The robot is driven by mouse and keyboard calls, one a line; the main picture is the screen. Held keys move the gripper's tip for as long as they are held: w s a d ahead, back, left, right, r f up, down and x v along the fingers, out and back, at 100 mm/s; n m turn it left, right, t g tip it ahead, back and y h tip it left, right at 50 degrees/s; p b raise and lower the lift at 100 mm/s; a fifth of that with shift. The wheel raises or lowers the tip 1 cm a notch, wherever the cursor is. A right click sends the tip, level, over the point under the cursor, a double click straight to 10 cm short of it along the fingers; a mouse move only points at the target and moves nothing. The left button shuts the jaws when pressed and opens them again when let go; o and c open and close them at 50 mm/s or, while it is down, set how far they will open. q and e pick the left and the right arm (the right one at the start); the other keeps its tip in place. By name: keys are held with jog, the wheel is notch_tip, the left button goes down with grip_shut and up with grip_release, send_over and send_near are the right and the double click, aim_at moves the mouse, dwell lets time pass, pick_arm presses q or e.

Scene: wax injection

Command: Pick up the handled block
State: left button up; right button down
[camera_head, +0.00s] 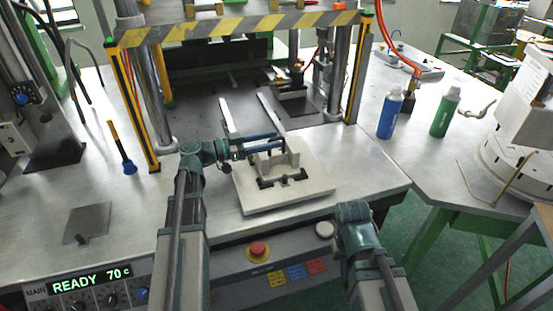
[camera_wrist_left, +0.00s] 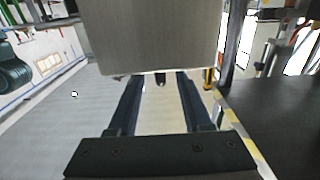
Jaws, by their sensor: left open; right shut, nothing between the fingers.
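A pale block (camera_head: 306,189) with a raised, notched centre and a dark handle-like bar (camera_head: 283,181) at its front lies on the metal table in the head view. My left gripper (camera_head: 280,141) points right, its two dark fingers apart, over the far left part of this block. Whether they touch it I cannot tell. In the left wrist view, my open fingers (camera_wrist_left: 160,80) reach toward a large grey flat-faced object (camera_wrist_left: 158,35), with a small dark peg between the tips; I cannot tell what it is. My right arm comes in at the lower right; its fingers are hidden.
A striped press frame (camera_head: 235,34) stands behind the block. A grey square plate (camera_head: 90,220) lies at the left. Blue (camera_head: 390,114) and green (camera_head: 445,112) bottles stand on the right table. A red button (camera_head: 258,249) is on the front panel. The table between plate and left arm is clear.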

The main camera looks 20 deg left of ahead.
aim_at(279, 138)
pick_arm(q)
jog(key=shift+x, duration=2.6)
jog(key=shift+r, duration=0.1)
grip_shut()
jog(key=shift+a, duration=0.1)
